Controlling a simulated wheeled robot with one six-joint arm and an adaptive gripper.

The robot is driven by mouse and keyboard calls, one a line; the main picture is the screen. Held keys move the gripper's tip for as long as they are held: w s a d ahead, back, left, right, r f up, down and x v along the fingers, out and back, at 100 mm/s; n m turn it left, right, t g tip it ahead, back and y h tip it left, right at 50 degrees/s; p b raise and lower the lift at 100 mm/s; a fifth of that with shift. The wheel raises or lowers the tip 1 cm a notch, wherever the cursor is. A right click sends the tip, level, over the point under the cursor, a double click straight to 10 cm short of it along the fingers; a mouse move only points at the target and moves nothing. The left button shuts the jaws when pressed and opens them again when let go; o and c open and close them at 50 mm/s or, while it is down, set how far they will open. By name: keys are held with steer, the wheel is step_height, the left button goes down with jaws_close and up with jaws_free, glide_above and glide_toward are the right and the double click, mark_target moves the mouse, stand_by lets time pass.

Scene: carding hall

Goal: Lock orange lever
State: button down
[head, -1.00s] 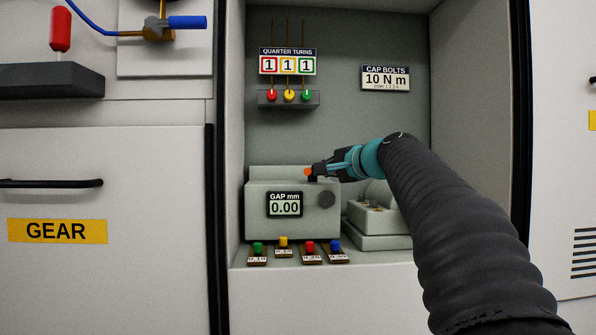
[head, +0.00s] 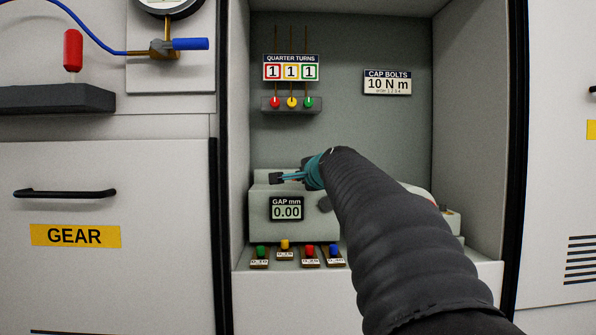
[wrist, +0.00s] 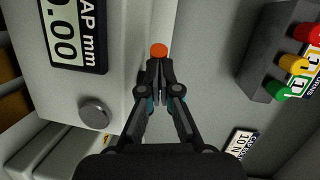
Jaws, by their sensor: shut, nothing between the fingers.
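The orange lever (wrist: 159,50) shows in the wrist view as a round orange end just beyond my fingertips, close above the edge of the grey gap housing. My gripper (wrist: 159,75) is shut and empty, its tips pointing at the orange end. They look very close to it; I cannot tell whether they touch. In the head view my gripper (head: 277,178) is at the upper front of the grey housing (head: 263,225), above the GAP mm display (head: 286,208), which reads 0.00. The orange end cannot be seen in the head view.
A dark round knob (wrist: 95,112) sits beside the display. Several coloured tagged gauges (head: 310,255) lie along the front ledge. The quarter-turns block (head: 291,104) with red, yellow and green knobs is on the back wall. The recess's side walls bound the space; the area above the housing is free.

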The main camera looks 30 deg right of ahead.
mark_target(287, 188)
steer(key=shift+w+a+r+p, duration=0.1)
steer(key=shift+w+a+p, duration=0.35)
steer(key=shift+w, duration=0.25)
steer(key=shift+w+a+p, duration=0.35)
steer(key=shift+w+p, duration=0.15)
steer(key=shift+w, duration=0.2)
steer(key=shift+w+a+p, duration=0.2)
steer(key=shift+w+p, duration=0.25)
steer(key=shift+w, duration=0.65)
steer(key=s+a+r, duration=0.2)
steer(key=s+a, duration=0.5)
steer(key=a, duration=0.3)
steer(key=shift+a+p, duration=0.4)
steer(key=shift+s, duration=0.1)
